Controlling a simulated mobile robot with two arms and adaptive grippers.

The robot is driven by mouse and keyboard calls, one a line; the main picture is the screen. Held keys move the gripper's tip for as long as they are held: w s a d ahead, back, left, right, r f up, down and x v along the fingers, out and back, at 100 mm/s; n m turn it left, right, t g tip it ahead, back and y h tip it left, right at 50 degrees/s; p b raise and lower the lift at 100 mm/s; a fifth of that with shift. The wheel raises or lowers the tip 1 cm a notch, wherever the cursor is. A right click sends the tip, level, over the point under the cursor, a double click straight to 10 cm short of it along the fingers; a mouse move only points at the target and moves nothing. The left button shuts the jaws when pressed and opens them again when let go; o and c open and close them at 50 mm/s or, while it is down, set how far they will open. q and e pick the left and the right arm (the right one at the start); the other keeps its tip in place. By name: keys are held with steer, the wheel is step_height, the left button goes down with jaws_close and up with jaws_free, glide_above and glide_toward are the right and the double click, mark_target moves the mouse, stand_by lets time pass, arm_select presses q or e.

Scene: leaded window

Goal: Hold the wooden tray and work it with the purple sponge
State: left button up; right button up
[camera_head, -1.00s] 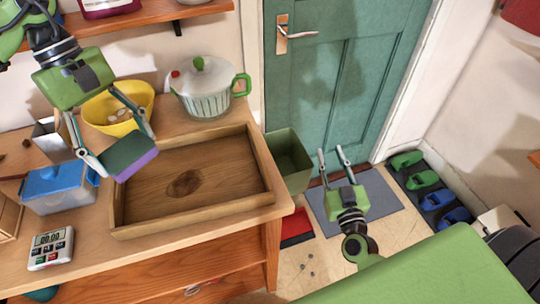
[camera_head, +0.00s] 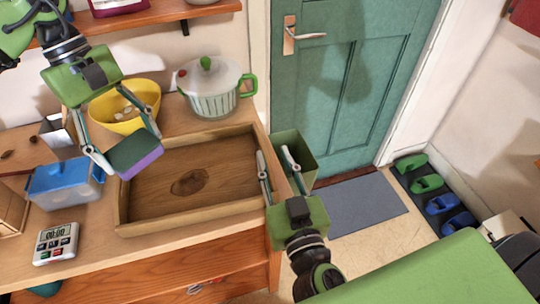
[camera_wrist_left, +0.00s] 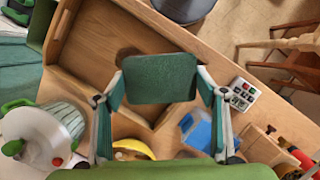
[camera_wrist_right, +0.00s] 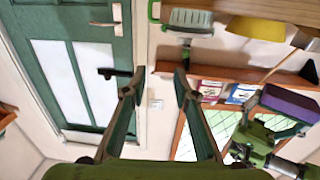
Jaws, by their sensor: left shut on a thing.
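The wooden tray (camera_head: 215,212) lies on the counter, with a dark round mark (camera_head: 190,182) on its floor. My left gripper (camera_head: 128,162) is shut on the purple sponge (camera_head: 143,163), which has a dark green top. It holds the sponge over the tray's left end; whether they touch, I cannot tell. The sponge's green face (camera_wrist_left: 160,78) fills the jaws in the left wrist view. My right gripper (camera_head: 273,152) is open at the tray's right end, its fingers pointing up in the head view and apart in the right wrist view (camera_wrist_right: 160,72). Nothing shows between them.
A yellow bowl (camera_head: 125,108) and a white lidded pot (camera_head: 210,92) stand behind the tray. A blue-lidded box (camera_head: 63,180) and a timer (camera_head: 56,243) are left of it. A green bin (camera_head: 294,150) stands beyond the counter's right end, near the door (camera_head: 360,80).

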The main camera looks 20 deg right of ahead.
glide_toward(266, 156)
steer(key=shift+w+d, duration=0.15)
steer(key=shift+w, duration=1.1)
steer(key=w, duration=0.6)
steer(key=shift+w+d+f, duration=0.1)
steer(key=shift+w+d, duration=0.15)
steer(key=shift+w, duration=0.5)
jaws_close()
